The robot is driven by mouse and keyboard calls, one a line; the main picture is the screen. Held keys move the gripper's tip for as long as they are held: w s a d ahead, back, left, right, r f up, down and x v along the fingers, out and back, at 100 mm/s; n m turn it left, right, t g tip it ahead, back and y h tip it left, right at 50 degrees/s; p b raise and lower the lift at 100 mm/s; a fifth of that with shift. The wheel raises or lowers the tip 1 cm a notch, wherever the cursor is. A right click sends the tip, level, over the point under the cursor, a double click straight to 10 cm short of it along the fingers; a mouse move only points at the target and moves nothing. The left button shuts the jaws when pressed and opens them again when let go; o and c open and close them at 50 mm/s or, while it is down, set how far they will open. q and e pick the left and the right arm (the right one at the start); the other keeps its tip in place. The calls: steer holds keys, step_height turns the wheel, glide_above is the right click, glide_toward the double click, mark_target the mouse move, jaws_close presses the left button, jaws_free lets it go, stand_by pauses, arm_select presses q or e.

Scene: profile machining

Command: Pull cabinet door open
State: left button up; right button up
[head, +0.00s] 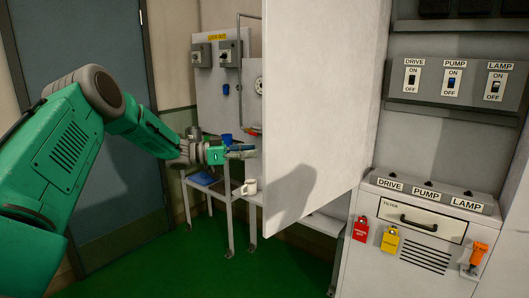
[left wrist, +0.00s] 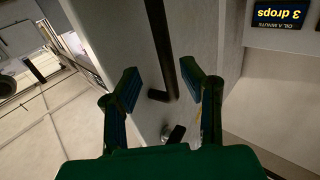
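The cabinet door (head: 315,90) is a large pale panel in the middle of the head view. It stands out at an angle from the grey cabinet on the right. My left gripper (head: 250,150) is beside the door's left edge. In the left wrist view its fingers (left wrist: 160,80) are apart; contact with the handle cannot be told. My right gripper is not in view.
A low bench with a white mug (head: 249,187) and a blue cup (head: 227,138) stands behind my left gripper. Switch boxes (head: 202,54) hang on the back panel. A switch panel (head: 450,90) and padlocks (head: 361,228) are at the right. The green floor (head: 200,265) is clear.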

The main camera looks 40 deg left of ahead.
arm_select(q)
steer(key=v, duration=0.6)
steer(key=shift+s+a, duration=0.15)
steer(key=shift+s, duration=0.25)
steer(key=shift+a, duration=0.1)
